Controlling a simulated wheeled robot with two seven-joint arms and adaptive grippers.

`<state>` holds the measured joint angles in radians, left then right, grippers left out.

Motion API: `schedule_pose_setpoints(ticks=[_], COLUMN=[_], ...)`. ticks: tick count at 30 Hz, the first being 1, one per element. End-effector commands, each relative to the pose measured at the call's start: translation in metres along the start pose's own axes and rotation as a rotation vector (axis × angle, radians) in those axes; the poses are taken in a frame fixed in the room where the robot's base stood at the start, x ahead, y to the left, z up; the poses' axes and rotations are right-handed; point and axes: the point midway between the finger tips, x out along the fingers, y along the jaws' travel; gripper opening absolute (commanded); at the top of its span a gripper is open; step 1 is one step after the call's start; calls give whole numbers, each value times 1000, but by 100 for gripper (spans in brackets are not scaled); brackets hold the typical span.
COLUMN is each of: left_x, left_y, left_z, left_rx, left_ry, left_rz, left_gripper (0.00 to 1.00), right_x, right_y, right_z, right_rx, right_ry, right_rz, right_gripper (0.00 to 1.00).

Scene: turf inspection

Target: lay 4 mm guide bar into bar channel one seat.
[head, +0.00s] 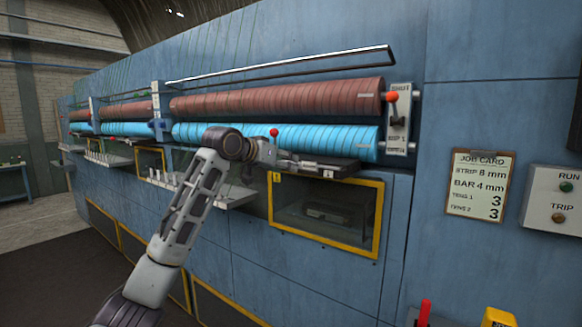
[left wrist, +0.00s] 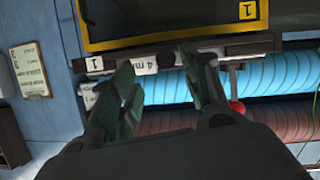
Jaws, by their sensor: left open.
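My left gripper (head: 293,163) reaches in from the left to the dark ledge (head: 335,169) below the blue roller, above the window marked 1. In the left wrist view, which is upside down, its two fingers (left wrist: 168,88) are apart with nothing clamped between them. A pale piece marked "4 m" (left wrist: 143,65) lies along the dark channel strip (left wrist: 240,46), just beyond the fingertips. It looks like the 4 mm guide bar at seat one. Part of it is hidden by the fingers, so I cannot tell how fully it sits. My right gripper is not in view.
A red-knobbed lever (head: 273,132) stands beside the gripper; its knob is also in the left wrist view (left wrist: 237,107). Blue (head: 300,138) and red-brown (head: 280,98) rollers run above. A yellow-framed window (head: 375,220) is below. The job card (head: 480,184) reads bar 4 mm.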

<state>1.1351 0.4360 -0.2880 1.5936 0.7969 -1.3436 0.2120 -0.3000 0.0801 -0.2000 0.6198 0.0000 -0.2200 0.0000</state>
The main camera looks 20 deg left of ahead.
Motion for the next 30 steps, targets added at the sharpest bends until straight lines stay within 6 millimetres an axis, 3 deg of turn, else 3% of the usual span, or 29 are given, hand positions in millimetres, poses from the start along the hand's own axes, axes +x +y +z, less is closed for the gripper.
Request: schedule_pose_setpoints(ticks=[13, 30], left_x=[-38, -43], left_y=[8, 10], left_z=[1, 2], left_rx=[0, 0], left_ry=[0, 0], left_rz=[-1, 0], left_gripper=[47, 47], right_x=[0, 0], right_y=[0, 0], right_z=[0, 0], right_rx=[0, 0], right_ry=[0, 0], right_rz=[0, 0], right_gripper=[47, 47])
